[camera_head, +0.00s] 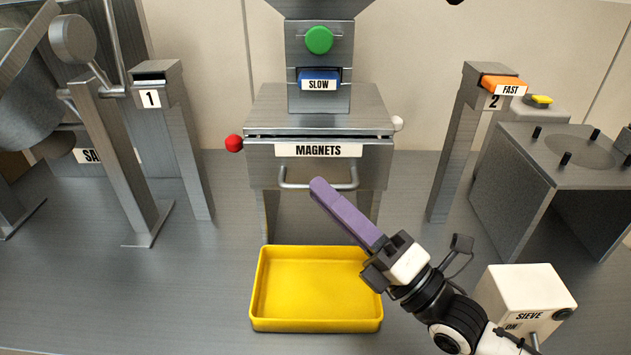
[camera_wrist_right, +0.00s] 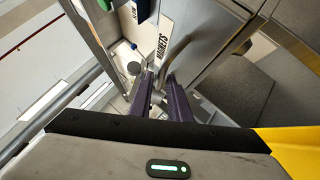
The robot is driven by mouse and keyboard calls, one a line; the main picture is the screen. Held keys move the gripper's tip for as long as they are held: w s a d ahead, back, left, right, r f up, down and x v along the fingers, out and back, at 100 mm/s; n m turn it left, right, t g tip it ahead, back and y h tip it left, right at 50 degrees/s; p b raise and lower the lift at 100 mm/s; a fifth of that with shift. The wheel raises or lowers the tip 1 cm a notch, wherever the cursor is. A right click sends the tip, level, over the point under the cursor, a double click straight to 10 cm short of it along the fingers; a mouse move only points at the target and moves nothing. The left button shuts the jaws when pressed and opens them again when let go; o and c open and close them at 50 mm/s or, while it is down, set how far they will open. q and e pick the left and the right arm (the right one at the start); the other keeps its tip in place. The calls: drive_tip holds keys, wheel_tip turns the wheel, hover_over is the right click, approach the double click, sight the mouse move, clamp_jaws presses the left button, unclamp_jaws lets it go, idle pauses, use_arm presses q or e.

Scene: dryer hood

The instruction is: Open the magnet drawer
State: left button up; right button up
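The magnet drawer is a grey metal box front with a "MAGNETS" label (camera_head: 318,150), under the central column. Its front sits flush under the housing, so it looks closed. A curved bar handle (camera_head: 290,184) hangs below the label; it also shows in the right wrist view (camera_wrist_right: 176,50). My right gripper (camera_head: 319,185) has purple fingers that reach the handle's middle. In the right wrist view, the fingers (camera_wrist_right: 160,82) stand apart, with the handle bar running down to the gap between their tips. I cannot tell whether they touch it. My left gripper is not in view.
A yellow tray (camera_head: 316,328) lies on the table below the drawer. A red knob (camera_head: 234,143) and a white knob (camera_head: 397,123) flank the housing. Posts 1 (camera_head: 190,150) and 2 (camera_head: 455,150) stand either side. A white "SIEVE" box (camera_head: 520,290) is near my right arm.

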sight(319, 144)
drive_tip(key=x, duration=0.2)
drive_tip(key=shift+w+a+r, duration=0.1)
drive_tip(key=shift+w+a, duration=0.1)
drive_tip(key=shift+a, duration=0.05)
drive_tip(key=shift+w, duration=0.1)
clamp_jaws()
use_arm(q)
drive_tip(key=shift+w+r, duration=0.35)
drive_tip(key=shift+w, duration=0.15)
